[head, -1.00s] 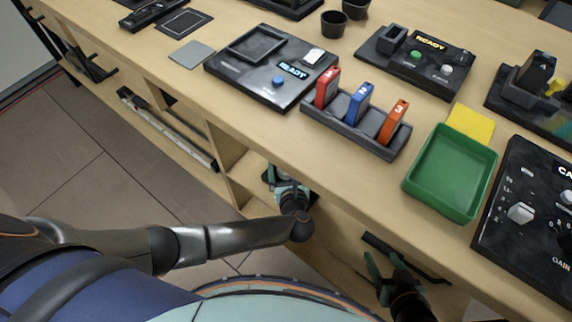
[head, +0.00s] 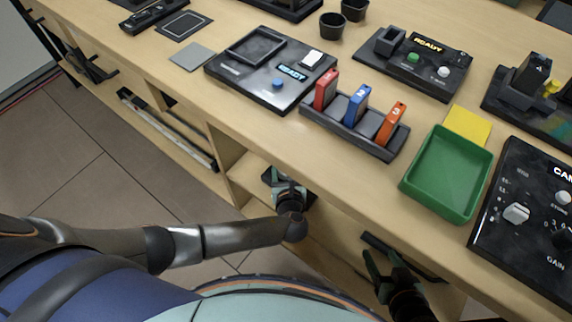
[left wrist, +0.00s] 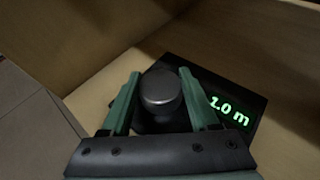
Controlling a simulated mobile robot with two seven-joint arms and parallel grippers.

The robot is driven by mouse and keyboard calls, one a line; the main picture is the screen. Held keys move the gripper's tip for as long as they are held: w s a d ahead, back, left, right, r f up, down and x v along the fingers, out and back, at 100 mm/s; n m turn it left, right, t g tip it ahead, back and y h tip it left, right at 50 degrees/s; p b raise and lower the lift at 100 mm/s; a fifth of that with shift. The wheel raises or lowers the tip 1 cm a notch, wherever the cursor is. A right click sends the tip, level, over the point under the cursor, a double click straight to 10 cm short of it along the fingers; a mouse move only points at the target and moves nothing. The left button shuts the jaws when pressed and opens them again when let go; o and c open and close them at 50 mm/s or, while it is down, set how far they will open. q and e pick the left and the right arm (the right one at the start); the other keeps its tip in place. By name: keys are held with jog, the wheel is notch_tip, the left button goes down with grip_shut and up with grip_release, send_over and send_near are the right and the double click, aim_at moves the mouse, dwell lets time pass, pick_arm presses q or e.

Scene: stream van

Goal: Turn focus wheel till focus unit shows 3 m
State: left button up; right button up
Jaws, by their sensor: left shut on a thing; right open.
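The focus unit (left wrist: 252,96) is a dark box inside the wooden shelf bay below the counter. Its lit green display (left wrist: 229,110) reads 1.0 m. The focus wheel (left wrist: 161,88) is a dark round knob standing up from the unit. My left gripper (left wrist: 157,84) is shut on the wheel, with one green finger on each side. In the head view my left gripper (head: 275,180) reaches into the bay and mostly hides the unit. My right gripper (head: 380,272) is open and empty, low in front of the counter at the right.
The counter above holds a rack (head: 356,132) with red, blue and orange cards, a green tray (head: 447,205), a yellow pad (head: 468,125) and dark control panels. Shelf walls (head: 236,160) surround the left gripper. A dark bar (head: 400,256) is near the right gripper.

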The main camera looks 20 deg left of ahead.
pick_arm(q)
jog(key=shift+a+r+m+h+p, duration=0.2)
jog(key=shift+r+m+h+p, duration=0.1)
jog(key=shift+m+h+p, duration=0.2)
jog(key=shift+m+t+h+p, duration=0.3)
jog(key=shift+m+h+p, duration=0.05)
jog(key=shift+m+h, duration=0.15)
jog(key=shift+w+f+m+h+p, duration=0.1)
jog(key=shift+f+m+h+p, duration=0.15)
jog(key=shift+m+h, duration=0.75)
jog(key=shift+d+m+h, duration=0.1)
jog(key=shift+m+h, duration=0.4)
jog(key=shift+h, duration=0.4)
jog(key=o, duration=1.4)
jog(key=shift+c, duration=0.2)
